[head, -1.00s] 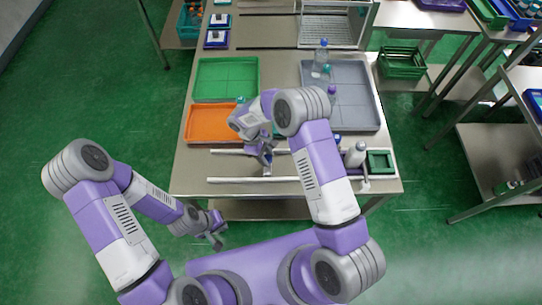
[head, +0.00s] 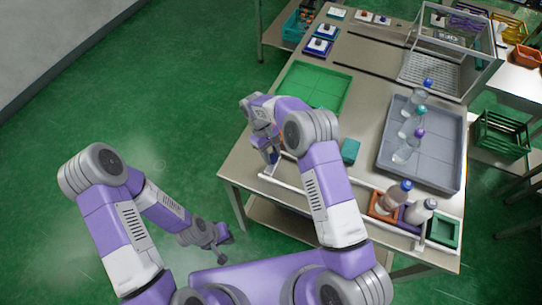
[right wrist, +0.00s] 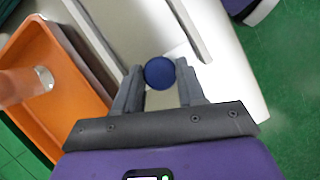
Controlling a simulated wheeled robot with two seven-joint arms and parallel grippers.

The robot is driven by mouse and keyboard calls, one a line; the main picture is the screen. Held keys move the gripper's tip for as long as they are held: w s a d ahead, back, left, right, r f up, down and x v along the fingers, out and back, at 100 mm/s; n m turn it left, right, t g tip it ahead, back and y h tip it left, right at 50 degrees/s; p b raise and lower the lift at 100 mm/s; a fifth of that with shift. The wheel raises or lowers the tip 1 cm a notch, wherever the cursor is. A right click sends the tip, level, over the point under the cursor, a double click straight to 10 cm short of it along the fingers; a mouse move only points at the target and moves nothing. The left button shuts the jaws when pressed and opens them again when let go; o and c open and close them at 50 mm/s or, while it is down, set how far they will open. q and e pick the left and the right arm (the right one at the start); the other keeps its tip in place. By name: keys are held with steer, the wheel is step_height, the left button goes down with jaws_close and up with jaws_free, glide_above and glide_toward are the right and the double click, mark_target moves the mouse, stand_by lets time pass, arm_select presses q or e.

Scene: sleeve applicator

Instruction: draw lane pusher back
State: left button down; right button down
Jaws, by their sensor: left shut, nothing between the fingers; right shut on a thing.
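My right gripper (head: 273,158) is at the left end of the lane, which has white rails (head: 283,183) along the table's front edge. In the right wrist view its two fingers (right wrist: 160,88) are shut on a round blue knob (right wrist: 159,73), which appears to be the lane pusher's. The pusher's body is mostly hidden by the gripper and arm. My left gripper (head: 218,243) is shut and empty, low over the floor, left of the table and away from the lane.
Bottles stand in orange (head: 381,207) and purple holders toward the lane's right end, beside an empty green one (head: 444,230). A grey tray (head: 440,160) holds several bottles. A green tray (head: 318,88) lies behind my right arm. An orange tray (right wrist: 48,58) is beside the gripper.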

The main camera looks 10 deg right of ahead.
steer(key=shift+w+a, duration=0.1)
steer(key=shift+a, duration=0.15)
steer(key=c, duration=1)
jaws_free()
steer(key=o, duration=0.3)
steer(key=shift+a, duration=0.1)
steer(key=shift+r, duration=0.1)
steer(key=v, duration=0.7)
steer(key=shift+r, duration=0.25)
